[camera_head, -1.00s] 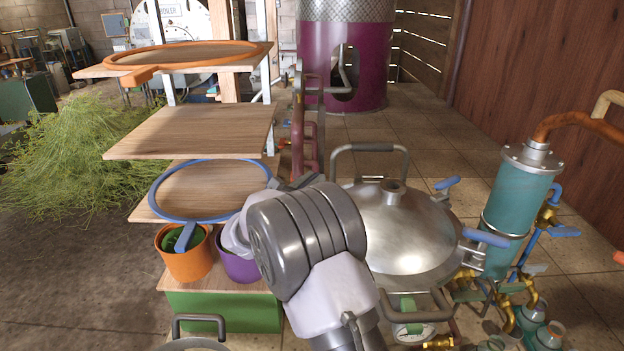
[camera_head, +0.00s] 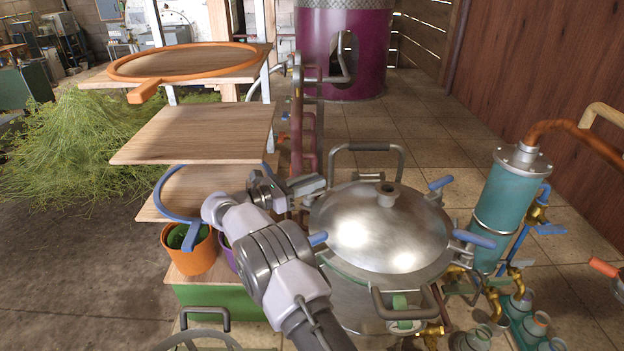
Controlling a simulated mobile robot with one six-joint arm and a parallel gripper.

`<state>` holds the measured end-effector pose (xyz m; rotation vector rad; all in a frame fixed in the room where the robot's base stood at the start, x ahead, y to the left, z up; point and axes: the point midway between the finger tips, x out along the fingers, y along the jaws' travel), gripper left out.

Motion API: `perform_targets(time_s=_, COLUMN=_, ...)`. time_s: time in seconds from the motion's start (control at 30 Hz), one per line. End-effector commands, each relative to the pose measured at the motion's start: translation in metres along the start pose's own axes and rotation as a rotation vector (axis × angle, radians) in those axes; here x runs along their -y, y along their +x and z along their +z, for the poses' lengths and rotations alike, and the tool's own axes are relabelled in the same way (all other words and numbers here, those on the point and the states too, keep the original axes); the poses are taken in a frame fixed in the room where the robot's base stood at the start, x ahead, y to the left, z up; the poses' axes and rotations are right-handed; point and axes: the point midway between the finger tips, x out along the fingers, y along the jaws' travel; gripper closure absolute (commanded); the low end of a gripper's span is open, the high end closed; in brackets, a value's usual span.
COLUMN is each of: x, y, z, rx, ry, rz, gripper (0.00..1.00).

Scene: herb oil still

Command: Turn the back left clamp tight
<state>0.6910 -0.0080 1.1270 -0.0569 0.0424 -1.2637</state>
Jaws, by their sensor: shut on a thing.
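The steel pot of the still has a domed lid (camera_head: 375,240) with blue-handled clamps around its rim. The back right clamp (camera_head: 440,183), front right clamp (camera_head: 473,239) and front left clamp (camera_head: 318,239) show their blue handles. My gripper (camera_head: 312,186) is at the back left of the rim, coming from the left. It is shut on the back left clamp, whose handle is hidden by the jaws. How far that clamp is turned cannot be seen.
A loop handle (camera_head: 367,147) stands up behind the lid, another (camera_head: 410,312) in front. Left are wooden shelves (camera_head: 195,133) with an orange hoop (camera_head: 185,62) and a blue hoop (camera_head: 160,190), above an orange pot (camera_head: 188,258). A teal condenser (camera_head: 508,205) with pipes stands right.

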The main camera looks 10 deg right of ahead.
Motion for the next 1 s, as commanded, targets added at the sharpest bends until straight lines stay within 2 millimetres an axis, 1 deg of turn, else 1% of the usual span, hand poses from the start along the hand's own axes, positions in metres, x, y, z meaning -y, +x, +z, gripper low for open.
perform_targets(time_s=0.33, x=0.0002, y=0.0, z=-0.0002, rx=0.0, ry=0.001, rz=-0.004, gripper=1.0)
perform_targets(time_s=0.37, x=0.0002, y=0.0, z=-0.0002, rx=0.0, ry=0.001, rz=-0.004, gripper=0.77)
perform_targets(time_s=0.4, x=0.0002, y=0.0, z=-0.0002, rx=0.0, ry=0.001, rz=-0.004, gripper=0.69)
perform_targets(time_s=0.47, x=0.0002, y=0.0001, z=-0.0001, rx=0.0, ry=0.001, rz=-0.003, gripper=0.58)
perform_targets(time_s=0.83, x=0.0, y=0.0001, z=-0.0003, rx=0.001, ry=0.001, rz=0.014, gripper=0.58)
perform_targets(time_s=0.93, x=-0.0001, y=0.0001, z=-0.0025, rx=0.004, ry=-0.002, rz=0.07, gripper=0.58)
perform_targets(time_s=1.0, x=-0.0005, y=0.0003, z=-0.0041, rx=0.009, ry=-0.001, rz=0.137, gripper=0.58)
